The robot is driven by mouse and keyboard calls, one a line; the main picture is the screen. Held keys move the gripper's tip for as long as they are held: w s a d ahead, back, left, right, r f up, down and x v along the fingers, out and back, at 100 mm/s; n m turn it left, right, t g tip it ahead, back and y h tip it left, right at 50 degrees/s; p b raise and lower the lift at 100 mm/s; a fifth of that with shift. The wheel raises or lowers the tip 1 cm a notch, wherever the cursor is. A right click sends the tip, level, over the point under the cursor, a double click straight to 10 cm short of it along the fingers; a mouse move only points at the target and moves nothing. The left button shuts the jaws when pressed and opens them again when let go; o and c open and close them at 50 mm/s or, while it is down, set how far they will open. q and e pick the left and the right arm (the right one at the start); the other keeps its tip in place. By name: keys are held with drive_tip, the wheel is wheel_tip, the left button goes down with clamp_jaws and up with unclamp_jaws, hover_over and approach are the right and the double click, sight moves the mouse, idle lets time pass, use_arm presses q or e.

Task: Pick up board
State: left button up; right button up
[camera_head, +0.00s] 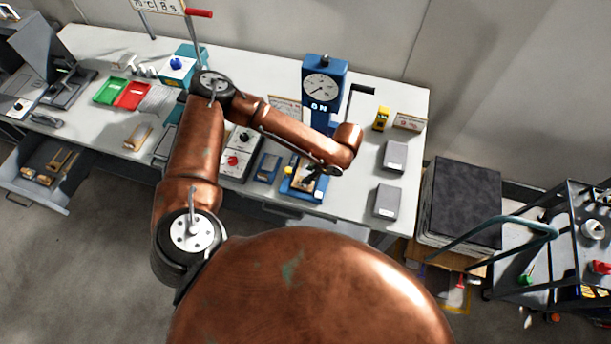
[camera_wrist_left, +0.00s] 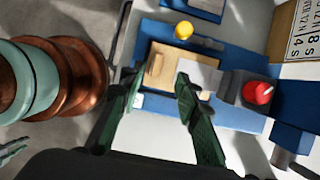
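A small tan board (camera_wrist_left: 180,70) lies on a blue fixture (camera_wrist_left: 228,58) in the left wrist view. In the head view the fixture (camera_head: 303,192) stands near the front edge of the table, below the blue gauge press (camera_head: 322,90).
A yellow knob (camera_wrist_left: 183,30) and a red knob (camera_wrist_left: 257,92) stick up beside the board. Two grey boxes (camera_head: 395,156) sit at the table's right. Green (camera_head: 110,91) and red (camera_head: 132,96) trays lie at the left. An open drawer (camera_head: 45,175) juts out front left.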

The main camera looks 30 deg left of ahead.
sight(306, 172)
use_arm(q)
drive_tip(key=x, duration=0.7)
drive_tip(key=shift+s+d+f, duration=0.15)
drive_tip(key=shift+d+f, duration=0.05)
drive_tip(key=shift+f, duration=0.25)
clamp_jaws()
